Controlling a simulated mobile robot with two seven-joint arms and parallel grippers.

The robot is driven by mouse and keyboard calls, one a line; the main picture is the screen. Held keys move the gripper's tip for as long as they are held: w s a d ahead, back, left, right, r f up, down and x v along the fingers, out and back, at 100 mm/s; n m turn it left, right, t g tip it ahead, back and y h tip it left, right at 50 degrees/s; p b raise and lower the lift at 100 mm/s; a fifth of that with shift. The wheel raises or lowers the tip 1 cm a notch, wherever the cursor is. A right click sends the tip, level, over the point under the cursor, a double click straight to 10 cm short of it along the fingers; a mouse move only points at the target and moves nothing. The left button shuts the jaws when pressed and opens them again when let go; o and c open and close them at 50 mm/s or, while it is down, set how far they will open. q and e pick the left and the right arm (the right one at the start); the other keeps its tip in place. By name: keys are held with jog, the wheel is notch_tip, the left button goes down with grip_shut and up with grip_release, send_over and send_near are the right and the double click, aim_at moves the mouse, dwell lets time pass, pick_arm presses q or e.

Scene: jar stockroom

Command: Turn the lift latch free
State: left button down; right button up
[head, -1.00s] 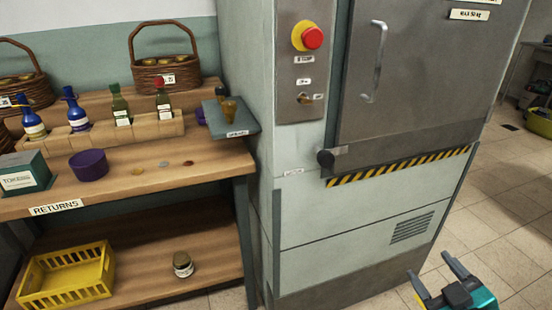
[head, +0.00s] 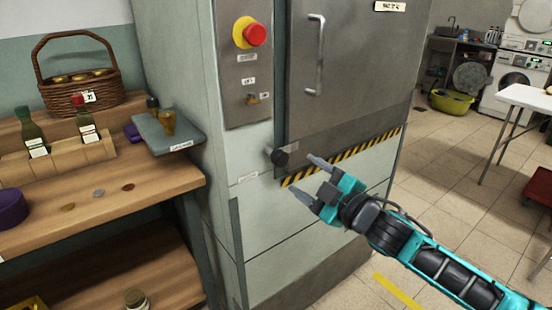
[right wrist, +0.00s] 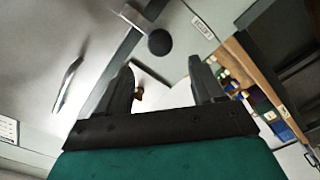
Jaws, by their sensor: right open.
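The lift latch shows as a black round knob (head: 279,157) at the lower left corner of the grey lift door (head: 340,85), just above the yellow-black striped edge. In the right wrist view the knob (right wrist: 160,42) sits on a flat grey bar, beyond the fingertips. My right gripper (head: 312,178) is open and empty, a little to the right of the knob and slightly lower in the head view, apart from it. In the wrist view its two fingers (right wrist: 160,80) are spread. My left gripper is in neither view.
A panel with a red stop button (head: 255,34) and a small key switch (head: 253,98) is left of the door. A door handle (head: 316,55) stands out above. The wooden shelf (head: 130,205) with bottles and a basket (head: 80,80) is at left. A white table (head: 525,97) stands at far right.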

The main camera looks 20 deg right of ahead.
aim_at(282, 161)
jog(key=x, duration=1)
jog(key=shift+w+f+b, duration=0.1)
jog(key=shift+b, duration=0.2)
jog(key=shift+c, duration=0.3)
jog(key=shift+a+f, duration=0.1)
grip_shut()
